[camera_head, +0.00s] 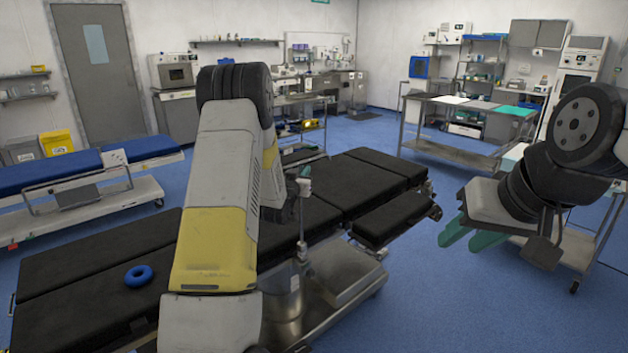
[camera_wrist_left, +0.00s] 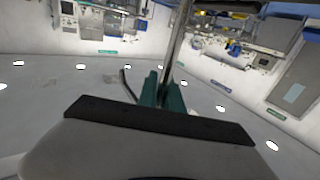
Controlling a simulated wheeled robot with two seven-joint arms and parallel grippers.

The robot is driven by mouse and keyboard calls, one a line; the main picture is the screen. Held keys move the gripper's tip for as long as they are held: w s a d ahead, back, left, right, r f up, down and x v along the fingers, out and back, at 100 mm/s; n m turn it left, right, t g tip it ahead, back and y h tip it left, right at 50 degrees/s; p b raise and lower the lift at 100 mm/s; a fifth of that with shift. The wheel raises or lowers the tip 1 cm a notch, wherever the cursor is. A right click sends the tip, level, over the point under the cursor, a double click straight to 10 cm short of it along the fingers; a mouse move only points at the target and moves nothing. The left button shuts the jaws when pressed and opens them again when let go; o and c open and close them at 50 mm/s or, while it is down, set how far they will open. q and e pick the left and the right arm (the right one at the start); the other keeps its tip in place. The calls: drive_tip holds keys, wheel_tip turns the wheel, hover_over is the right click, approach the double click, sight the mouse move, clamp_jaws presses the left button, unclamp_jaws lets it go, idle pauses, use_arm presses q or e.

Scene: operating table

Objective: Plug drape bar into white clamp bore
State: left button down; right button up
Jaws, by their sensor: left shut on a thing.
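The drape bar (camera_head: 302,222) is a thin, pale metal rod standing near upright beside the operating table. My left gripper (camera_head: 305,173) is shut on its upper part; the arm hides most of the hand. In the left wrist view the bar (camera_wrist_left: 178,40) runs away from between the teal fingers (camera_wrist_left: 162,92). A small whitish fitting, seemingly the white clamp (camera_head: 302,252), shows at the table's side by the bar's lower end. I cannot tell whether the bar is inside its bore or in front of it. My right gripper (camera_head: 456,241) is open and empty at the right.
The black-padded operating table (camera_head: 365,182) stretches behind and beside my left arm. A blue ring (camera_head: 139,276) lies on its near left pad. A steel trolley (camera_head: 590,250) stands behind my right gripper. Blue floor (camera_head: 420,310) is clear between the table and trolley.

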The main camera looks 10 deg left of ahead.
use_arm(q)
wheel_tip(320, 180, up, 3)
drive_tip(key=shift+f, duration=0.1)
drive_tip(key=s+d, duration=0.3)
drive_tip(key=s, duration=0.4)
drive_tip(key=s+d+r, duration=0.1)
drive_tip(key=s+d, duration=0.1)
drive_tip(key=s, duration=0.6)
drive_tip(key=shift+d+r, duration=0.25)
drive_tip(key=shift+d, duration=0.15)
drive_tip(key=c, duration=2.1)
unclamp_jaws()
clamp_jaws()
drive_tip(key=shift+w+f, duration=0.1)
